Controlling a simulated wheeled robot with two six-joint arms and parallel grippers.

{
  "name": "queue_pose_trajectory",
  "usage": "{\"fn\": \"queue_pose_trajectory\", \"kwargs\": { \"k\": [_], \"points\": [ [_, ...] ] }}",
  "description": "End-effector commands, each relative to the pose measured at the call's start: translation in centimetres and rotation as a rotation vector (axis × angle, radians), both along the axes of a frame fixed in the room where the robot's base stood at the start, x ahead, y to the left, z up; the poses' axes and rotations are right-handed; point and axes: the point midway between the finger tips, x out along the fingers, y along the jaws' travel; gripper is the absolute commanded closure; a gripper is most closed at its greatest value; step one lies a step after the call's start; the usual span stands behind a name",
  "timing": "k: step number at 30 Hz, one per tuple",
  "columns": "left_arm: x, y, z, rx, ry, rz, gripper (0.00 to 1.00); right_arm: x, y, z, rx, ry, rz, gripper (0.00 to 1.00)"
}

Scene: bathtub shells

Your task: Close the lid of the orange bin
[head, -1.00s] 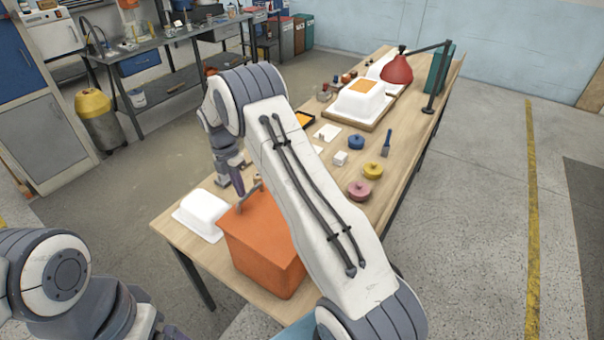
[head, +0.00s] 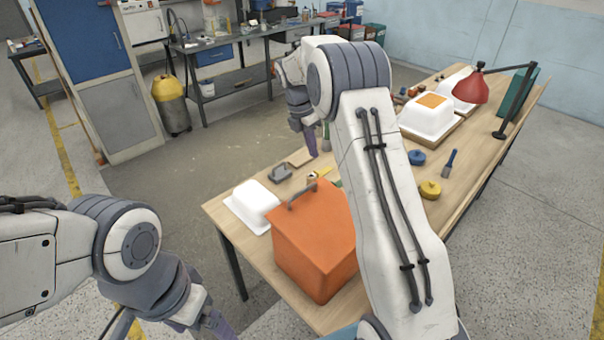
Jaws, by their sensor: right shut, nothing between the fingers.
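The orange bin (head: 312,262) stands near the front end of the wooden table. Its orange lid (head: 318,212) lies over the top, with no open gap seen; my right arm covers the bin's right side. A grey handle (head: 300,195) sits at the lid's far left edge. My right gripper (head: 311,150) is shut and empty, above and beyond the bin, apart from the lid. My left gripper (head: 218,326) is low at the bottom edge, left of the table and partly cut off; its jaws are unclear.
A white tub shell (head: 254,204) stands left of the bin. A grey tool (head: 281,173) lies behind it. Blue (head: 416,157) and yellow (head: 430,189) round pieces, a brush (head: 449,163) and a red lamp (head: 472,87) are farther right. The floor left of the table is clear.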

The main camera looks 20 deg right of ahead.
Motion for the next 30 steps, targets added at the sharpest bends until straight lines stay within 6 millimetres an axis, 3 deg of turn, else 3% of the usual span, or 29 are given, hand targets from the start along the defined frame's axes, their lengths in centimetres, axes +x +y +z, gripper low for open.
{"fn": "queue_pose_trajectory", "kwargs": {
  "k": [1,4,7,10,14,21,25,30],
  "points": [
    [0.0,0.0,1.3,0.0,0.0,-0.001,0.06,-0.5,-3.2,1.0,-0.06,-0.056,-0.027,1.0],
    [0.0,0.0,2.7,0.0,0.0,-0.002,0.06,-1.3,-8.3,1.6,-0.162,-0.193,-0.04,1.0],
    [0.0,0.0,3.9,0.0,0.0,-0.003,0.06,-2.4,-11.5,2.3,-0.203,-0.326,-0.01,1.0],
    [0.0,0.0,5.1,0.0,0.0,-0.005,0.06,-4.1,-12.2,2.8,-0.172,-0.445,0.045,1.0],
    [0.0,0.0,6.6,0.0,-0.001,-0.006,0.06,-7.5,-9.9,3.0,-0.028,-0.569,0.12,1.0],
    [0.0,0.0,8.3,0.0,-0.001,-0.008,0.06,-14.3,-1.6,3.7,0.321,-0.664,0.179,1.0],
    [0.0,0.0,8.4,0.0,-0.001,-0.008,0.06,-15.9,0.7,3.9,0.414,-0.674,0.182,1.0],
    [0.0,0.0,8.0,0.0,-0.001,-0.008,0.06,-15.4,1.5,2.8,0.434,-0.675,0.185,1.0]
  ]
}}
